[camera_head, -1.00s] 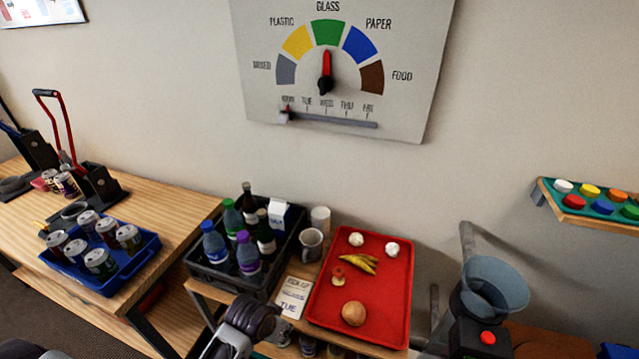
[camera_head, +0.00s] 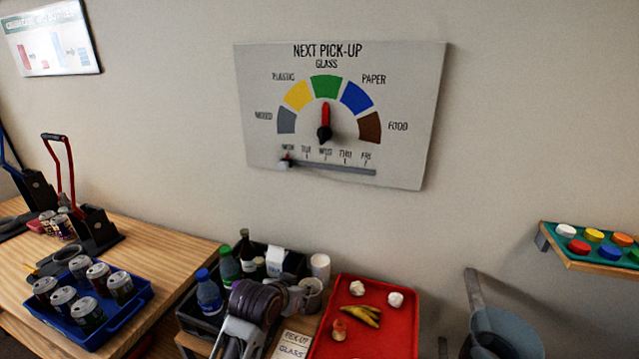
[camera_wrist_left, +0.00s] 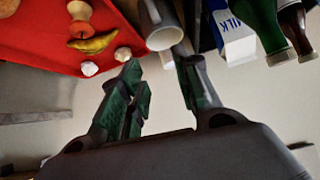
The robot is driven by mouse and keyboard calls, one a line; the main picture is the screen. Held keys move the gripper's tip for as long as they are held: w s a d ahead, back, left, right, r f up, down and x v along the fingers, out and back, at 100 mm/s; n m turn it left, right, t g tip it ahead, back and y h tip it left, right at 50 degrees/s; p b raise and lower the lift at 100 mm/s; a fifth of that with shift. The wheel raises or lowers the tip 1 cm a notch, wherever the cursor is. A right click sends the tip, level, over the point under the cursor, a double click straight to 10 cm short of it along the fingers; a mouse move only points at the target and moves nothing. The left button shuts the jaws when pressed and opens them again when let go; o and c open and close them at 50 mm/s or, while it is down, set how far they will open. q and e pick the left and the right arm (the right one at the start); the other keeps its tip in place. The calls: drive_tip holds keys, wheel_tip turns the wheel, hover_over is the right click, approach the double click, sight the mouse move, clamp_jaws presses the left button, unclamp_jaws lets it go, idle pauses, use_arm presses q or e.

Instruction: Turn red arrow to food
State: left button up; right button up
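The sign board (camera_head: 400,85) on the wall is headed NEXT PICK-UP. Its red arrow (camera_head: 325,115) points straight up at the green GLASS segment (camera_head: 326,86). The brown FOOD segment (camera_head: 370,127) is at the dial's right end. A slider knob (camera_head: 286,161) sits at MON on the bar below. My left arm rises at the bottom centre, in front of the black crate and well below the dial. My left gripper shows in the left wrist view (camera_wrist_left: 160,70) with its fingers apart and nothing held; a grey mug (camera_wrist_left: 160,28) lies beyond them. My right gripper is out of view.
Under the board stand a black crate (camera_head: 190,318) of bottles, a card (camera_head: 290,345) reading PICK-UP GLASS and a red tray (camera_head: 390,330) with food scraps. A blue tray of cans (camera_head: 120,315) is at left. The wall around the board is clear.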

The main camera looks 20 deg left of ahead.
use_arm(q)
drive_tip(key=w+r+t, duration=0.2)
drive_tip(key=w+r, duration=0.1)
drive_tip(key=r, duration=0.6)
drive_tip(key=w+r+t, duration=0.2)
drive_tip(key=w+r, duration=0.2)
drive_tip(key=r, duration=0.5)
drive_tip(key=n+t, duration=0.1)
drive_tip(key=t, duration=0.3)
approach(321, 135)
drive_tip(key=w+p, duration=0.1)
drive_tip(key=w, duration=0.5)
drive_tip(key=shift+d+f+p, duration=0.1)
drive_tip(key=shift+f+p, duration=0.05)
drive_tip(key=shift+p, duration=0.2)
drive_tip(key=shift+w, duration=1.5)
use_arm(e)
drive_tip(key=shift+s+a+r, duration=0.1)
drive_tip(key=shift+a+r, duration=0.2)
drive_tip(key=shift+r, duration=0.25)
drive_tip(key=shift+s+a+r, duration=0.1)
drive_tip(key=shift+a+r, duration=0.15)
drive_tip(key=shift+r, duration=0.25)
use_arm(q)
clamp_jaws()
